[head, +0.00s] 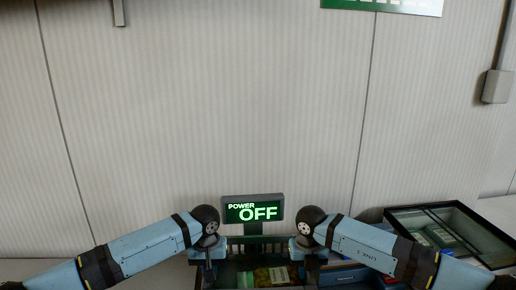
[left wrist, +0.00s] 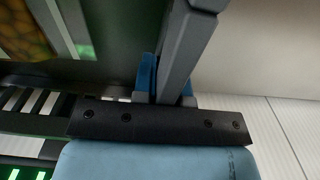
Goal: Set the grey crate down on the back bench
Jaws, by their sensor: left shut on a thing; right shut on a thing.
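The grey crate (left wrist: 188,45) shows in the left wrist view as a dark grey wall and rim, with blue finger pads on either side. In the head view it is at the bottom middle, mostly hidden by my arms and the frame edge. A yellow-green packet (head: 271,276) lies inside it. My left gripper (head: 209,270) is shut on the crate's left side; it also shows in the left wrist view (left wrist: 166,85). My right gripper (head: 309,270) is shut on its right side. I cannot tell whether the crate's underside touches anything.
A screen reading POWER OFF (head: 253,209) stands upright just behind the grippers. A black-framed open case (head: 390,213) with items inside is at the right. A pale bench top (head: 494,208) shows at the right edge. A panelled wall (head: 210,110) closes off the back.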

